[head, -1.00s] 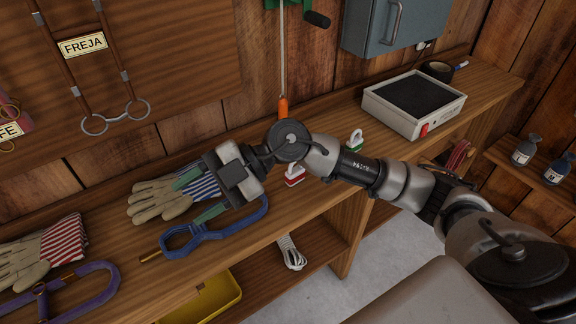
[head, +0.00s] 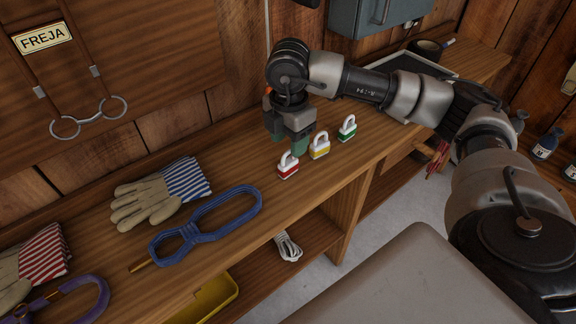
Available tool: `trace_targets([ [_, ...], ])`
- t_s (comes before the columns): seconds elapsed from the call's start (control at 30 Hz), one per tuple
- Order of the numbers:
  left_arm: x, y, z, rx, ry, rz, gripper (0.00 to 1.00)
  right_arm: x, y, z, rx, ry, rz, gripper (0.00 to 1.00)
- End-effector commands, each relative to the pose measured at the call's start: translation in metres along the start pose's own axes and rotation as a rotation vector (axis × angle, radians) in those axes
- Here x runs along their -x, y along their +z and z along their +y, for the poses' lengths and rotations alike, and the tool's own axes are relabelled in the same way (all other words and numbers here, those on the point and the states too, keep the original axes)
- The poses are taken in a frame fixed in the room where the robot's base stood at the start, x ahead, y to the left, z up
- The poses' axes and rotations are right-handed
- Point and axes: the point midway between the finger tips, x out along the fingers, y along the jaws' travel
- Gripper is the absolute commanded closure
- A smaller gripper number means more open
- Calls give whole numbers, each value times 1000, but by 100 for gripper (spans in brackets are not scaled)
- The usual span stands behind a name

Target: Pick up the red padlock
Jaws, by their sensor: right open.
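The red padlock (head: 288,169) stands on the wooden shelf, its white shackle up. I cannot tell whether a finger touches the red padlock. My left gripper is out of view.
A blue halter-like loop (head: 206,222) and a glove with a blue striped cuff (head: 160,194) lie left of the padlocks. A purple loop (head: 70,300) lies at the lower left. White rope (head: 288,246) and a yellow tray (head: 214,298) are on the lower shelf. A wooden wall rises behind.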

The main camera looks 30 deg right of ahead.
Motion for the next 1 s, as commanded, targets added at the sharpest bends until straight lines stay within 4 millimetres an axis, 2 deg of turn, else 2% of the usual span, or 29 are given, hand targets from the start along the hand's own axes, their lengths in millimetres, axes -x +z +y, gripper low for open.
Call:
trace_targets([
  [0.4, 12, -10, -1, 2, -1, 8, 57, -51, -3, -2, 0, -2, 1, 48],
  [0.67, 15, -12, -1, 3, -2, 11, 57, -54, -3, -2, 1, 0, 2, 48],
  [0.77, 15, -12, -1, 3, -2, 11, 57, -54, -3, -2, 2, 0, 2, 60],
  [1.0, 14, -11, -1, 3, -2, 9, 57, -53, -3, -2, 2, 1, 2, 97],
])
